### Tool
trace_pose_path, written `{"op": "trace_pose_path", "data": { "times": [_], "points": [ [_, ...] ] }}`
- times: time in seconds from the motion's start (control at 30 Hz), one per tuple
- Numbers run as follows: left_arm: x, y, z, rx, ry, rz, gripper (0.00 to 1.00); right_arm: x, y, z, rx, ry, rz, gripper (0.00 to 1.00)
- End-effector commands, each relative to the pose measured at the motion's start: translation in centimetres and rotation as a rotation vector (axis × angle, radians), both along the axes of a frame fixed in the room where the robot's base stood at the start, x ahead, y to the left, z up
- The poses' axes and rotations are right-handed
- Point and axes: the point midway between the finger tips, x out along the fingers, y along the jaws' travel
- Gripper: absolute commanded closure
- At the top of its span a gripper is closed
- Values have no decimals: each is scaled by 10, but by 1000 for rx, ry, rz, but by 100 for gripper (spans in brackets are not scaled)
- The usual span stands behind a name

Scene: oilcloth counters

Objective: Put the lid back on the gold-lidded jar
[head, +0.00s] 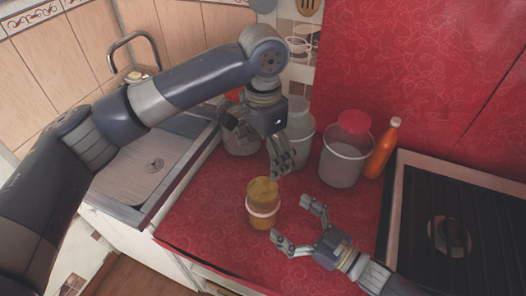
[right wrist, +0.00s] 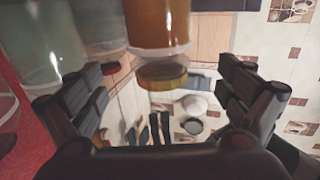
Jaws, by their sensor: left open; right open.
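The gold-lidded jar (head: 262,220) stands upright on the red counter and holds something amber. Its gold lid (head: 263,189) is above the jar mouth, with a pale band between lid and amber body. In the right wrist view the jar (right wrist: 158,22) appears upside down, with the lid (right wrist: 162,75) at its mouth end; I cannot tell whether it is seated. My left gripper (head: 262,152) is open and empty above the lid. My right gripper (head: 290,220) is open just right of the jar, its fingers apart from it.
A red-lidded clear jar (head: 343,160) and an orange bottle (head: 383,148) stand at the back right. Other clear jars (head: 299,133) stand behind my left gripper. A sink (head: 150,165) is left, a black stove (head: 460,225) right. The counter's front left is clear.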

Motion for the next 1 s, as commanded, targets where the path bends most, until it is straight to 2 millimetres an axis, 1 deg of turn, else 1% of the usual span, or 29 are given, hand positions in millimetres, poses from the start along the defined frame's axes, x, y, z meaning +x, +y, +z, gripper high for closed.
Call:
{"op": "trace_pose_path", "data": {
  "times": [0.03,0.1,0.3,1.0],
  "points": [
    [0,0,0,0,0,0,11,-6,-7,-1,-2,3,0,5],
    [0,0,0,0,0,0,11,-12,-14,-1,-2,1,0,5],
    [0,0,0,0,0,0,11,-19,-22,0,0,-1,1,5],
    [0,0,0,0,0,0,11,-19,-23,0,0,0,0,5]
  ]
}}
